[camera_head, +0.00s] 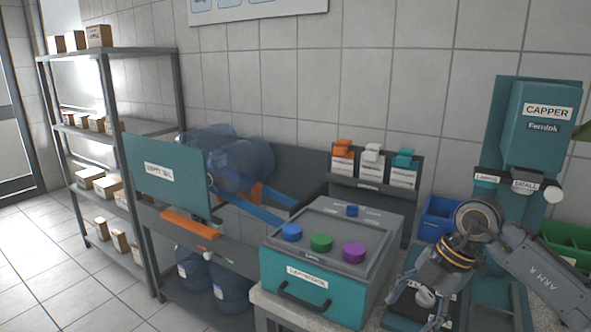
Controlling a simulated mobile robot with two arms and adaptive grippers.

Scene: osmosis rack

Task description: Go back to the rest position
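My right gripper (418,306) is at the lower right, pointing down in front of the teal capper machine (535,115). Its fingers are spread apart. A small white round part (425,297) shows between or behind the fingers; I cannot tell whether they touch it. My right arm comes in from the right edge, bent at the wrist. My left gripper and arm are not in view.
A teal box with colored knobs (297,291) stands left of my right gripper. Blue (437,220) and green (567,241) bins flank the capper. Farther left are a rack with large blue bottles (240,165) and a shelf with cartons (150,127). Floor is clear at lower left.

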